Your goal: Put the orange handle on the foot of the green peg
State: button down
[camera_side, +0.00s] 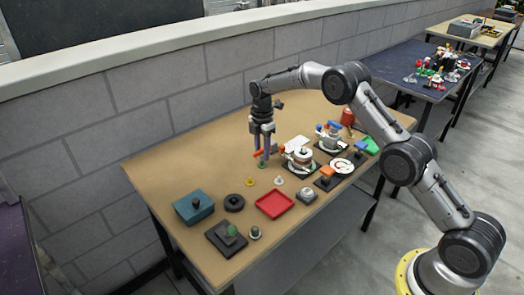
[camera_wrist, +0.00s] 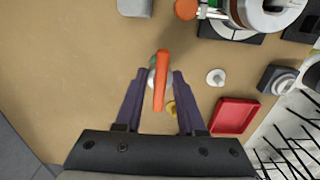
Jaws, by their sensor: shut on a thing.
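The orange handle (camera_wrist: 162,78) is a long narrow bar between my fingertips in the wrist view. In the side view the orange handle (camera_side: 258,153) shows at the fingertips, tilted. My gripper (camera_side: 265,149) points down and is shut on it, low over the table; its fingers (camera_wrist: 159,76) also show in the wrist view. A small green part (camera_side: 262,164) shows just under the fingertips and looks like the green peg. In the wrist view a grey round part with a little green lies under the handle, mostly hidden. I cannot tell whether handle and peg touch.
A red tray (camera_side: 275,204), a yellow ring (camera_side: 250,181) and a small white peg (camera_side: 279,181) are nearby. Assemblies crowd the right. Bare table lies left.

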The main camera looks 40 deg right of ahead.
aim_at(262, 153)
jog(key=shift+f, duration=1.5)
dwell(1.7)
jog(key=shift+c, duration=2.1)
grip_release()
jog(key=o, duration=0.3)
jog(key=shift+r, duration=3.75)
